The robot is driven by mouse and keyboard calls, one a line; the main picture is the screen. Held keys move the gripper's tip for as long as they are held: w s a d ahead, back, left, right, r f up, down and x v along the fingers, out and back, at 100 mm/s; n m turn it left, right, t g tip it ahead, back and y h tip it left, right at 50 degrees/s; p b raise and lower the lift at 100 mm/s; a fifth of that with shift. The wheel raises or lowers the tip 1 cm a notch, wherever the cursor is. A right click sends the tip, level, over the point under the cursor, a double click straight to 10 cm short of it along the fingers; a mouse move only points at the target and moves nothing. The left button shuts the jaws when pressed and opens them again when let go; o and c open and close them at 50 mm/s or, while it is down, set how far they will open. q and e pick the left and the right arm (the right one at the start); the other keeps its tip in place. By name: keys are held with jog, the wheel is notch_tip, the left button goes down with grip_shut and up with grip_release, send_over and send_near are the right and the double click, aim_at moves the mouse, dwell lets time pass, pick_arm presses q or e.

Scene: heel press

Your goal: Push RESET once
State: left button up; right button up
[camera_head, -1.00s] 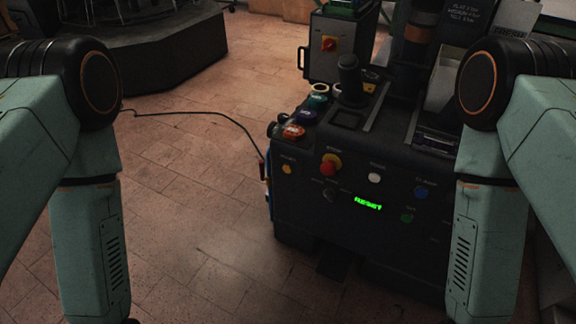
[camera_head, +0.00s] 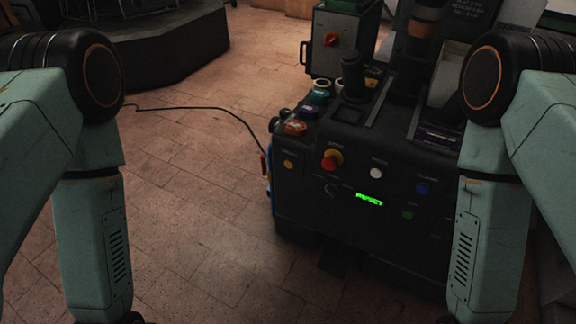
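The dark press machine (camera_head: 300,208) stands in front of me, right of centre. Its front panel has a yellow button (camera_head: 288,164), a red mushroom knob on a yellow base (camera_head: 331,161), a white button (camera_head: 376,173), a blue button (camera_head: 422,188) and a green button (camera_head: 408,214). The small labels by the buttons are too blurred to read, so I cannot tell which is RESET. A lit green display (camera_head: 369,199) seems to read RESET. Both my arms hang down at the sides, apart from the panel. Both grippers are out of the picture below.
Several coloured round caps (camera_head: 295,127) and a black upright lever (camera_head: 352,74) sit on the machine's top. A control box with a red switch (camera_head: 331,39) stands behind. A black cable (camera_head: 205,108) runs across the tiled floor (camera_head: 190,210), which is open at left.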

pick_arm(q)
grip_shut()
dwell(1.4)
